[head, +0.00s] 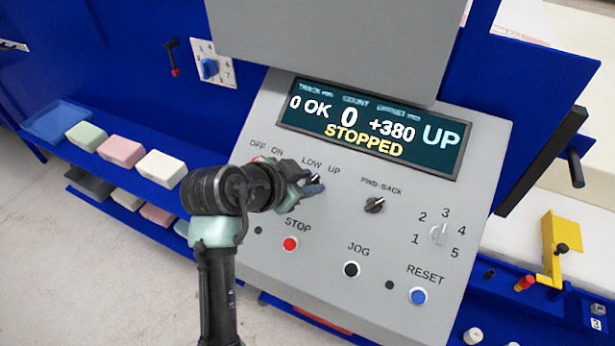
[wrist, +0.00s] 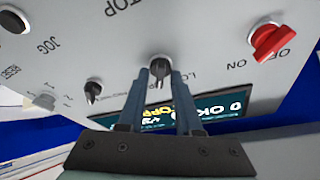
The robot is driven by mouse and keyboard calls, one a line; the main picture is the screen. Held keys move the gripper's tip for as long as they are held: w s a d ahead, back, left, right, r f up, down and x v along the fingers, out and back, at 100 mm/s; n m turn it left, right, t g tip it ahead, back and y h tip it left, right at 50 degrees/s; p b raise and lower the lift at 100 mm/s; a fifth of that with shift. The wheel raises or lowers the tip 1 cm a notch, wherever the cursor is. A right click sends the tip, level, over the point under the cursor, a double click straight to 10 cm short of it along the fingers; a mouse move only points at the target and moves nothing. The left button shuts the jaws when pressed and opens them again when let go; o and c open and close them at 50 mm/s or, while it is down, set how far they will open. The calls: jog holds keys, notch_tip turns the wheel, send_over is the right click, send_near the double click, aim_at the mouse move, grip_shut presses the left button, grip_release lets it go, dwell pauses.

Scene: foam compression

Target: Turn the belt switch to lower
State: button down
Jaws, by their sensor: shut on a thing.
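The belt switch is a small black knob (wrist: 159,68) under the LOW and UP labels on the sloped grey control panel (head: 330,245). My gripper (head: 317,184) is at this knob, with its fingers on either side of it. The wrist view also shows my gripper (wrist: 160,82) shut on the knob. In the head view the knob is mostly hidden by my fingers, so its exact setting is hard to tell. The display (head: 370,125) above reads UP at its right and STOPPED in yellow.
A red OFF/ON knob (wrist: 274,40) is beside the belt switch. The FWD-BACK knob (head: 375,205), red STOP button (head: 290,244), black JOG button (head: 351,269), blue RESET button (head: 418,295) and numbered dial (head: 438,234) are nearby. Coloured foam blocks (head: 122,151) lie on a blue shelf at left.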

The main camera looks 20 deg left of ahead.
jog(key=n+y+p, duration=0.1)
jog(key=n, duration=0.3)
jog(key=shift+d+r+p, duration=0.1)
jog(key=shift+d+p, duration=0.05)
jog(key=shift+p, duration=0.25)
jog(key=n+y+p, duration=0.1)
jog(key=n+p, duration=0.1)
jog(key=n, duration=0.2)
jog(key=shift+r+y+p, duration=0.1)
jog(key=shift+y+p, duration=0.2)
jog(key=n+y+p, duration=0.1)
jog(key=n+p, duration=0.1)
jog(key=n, duration=0.1)
jog(key=shift+d+n+p, duration=0.1)
jog(key=shift+n+p, duration=0.2)
jog(key=shift+n, duration=0.1)
jog(key=shift+n+y+p, duration=0.7)
jog(key=shift+n+p, duration=0.15)
jog(key=shift+n, duration=0.65)
jog(key=shift+g, duration=0.3)
jog(key=c, duration=0.9)
grip_release()
